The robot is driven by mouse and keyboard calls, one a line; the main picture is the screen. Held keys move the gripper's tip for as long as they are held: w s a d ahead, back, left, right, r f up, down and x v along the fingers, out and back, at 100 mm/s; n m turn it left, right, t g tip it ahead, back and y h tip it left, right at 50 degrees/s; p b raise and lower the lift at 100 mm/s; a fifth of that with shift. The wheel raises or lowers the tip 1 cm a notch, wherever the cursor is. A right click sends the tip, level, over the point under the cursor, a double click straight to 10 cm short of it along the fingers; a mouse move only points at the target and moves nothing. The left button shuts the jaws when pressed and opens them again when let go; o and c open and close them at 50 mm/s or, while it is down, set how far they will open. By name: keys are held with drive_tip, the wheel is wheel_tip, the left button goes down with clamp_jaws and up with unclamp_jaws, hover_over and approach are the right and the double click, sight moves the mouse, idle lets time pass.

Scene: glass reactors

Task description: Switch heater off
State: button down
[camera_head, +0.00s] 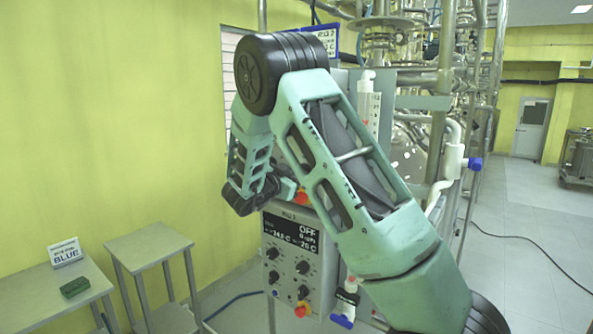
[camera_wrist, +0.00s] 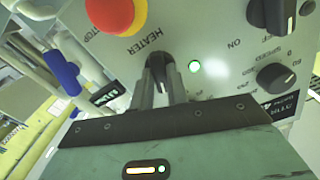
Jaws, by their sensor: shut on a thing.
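The grey control panel (camera_head: 283,268) stands in front of the glass reactors, with a dark display (camera_head: 291,235) that shows "OFF" and temperature readings. In the wrist view, the black heater knob (camera_wrist: 158,61) sits beside the word HEATER, next to a small bright greenish-white light (camera_wrist: 195,67). My gripper (camera_wrist: 161,88) is shut on this knob, one finger on each side.
A red stop button (camera_wrist: 115,12) on a yellow base is close to the heater knob, and other black knobs (camera_wrist: 277,78) lie to the right. Two metal tables (camera_head: 150,246) stand at the left, one with a green block (camera_head: 74,287) and a BLUE sign (camera_head: 66,252).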

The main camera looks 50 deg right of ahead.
drive_tip(key=shift+n+p, duration=1)
drive_tip(key=shift+n, duration=0.9)
drive_tip(key=shift+f, duration=0.1)
drive_tip(key=c, duration=1.4)
unclamp_jaws()
drive_tip(key=shift+s+a+b, duration=0.25)
drive_tip(key=shift+a+b, duration=0.9)
drive_tip(key=shift+a, duration=1.75)
drive_tip(key=shift+s+a+b, duration=0.2)
drive_tip(key=shift+a+b, duration=1)
drive_tip(key=shift+a, duration=1.75)
drive_tip(key=shift+s+a+b, duration=0.25)
drive_tip(key=shift+a+b, duration=0.9)
drive_tip(key=shift+a, duration=1.75)
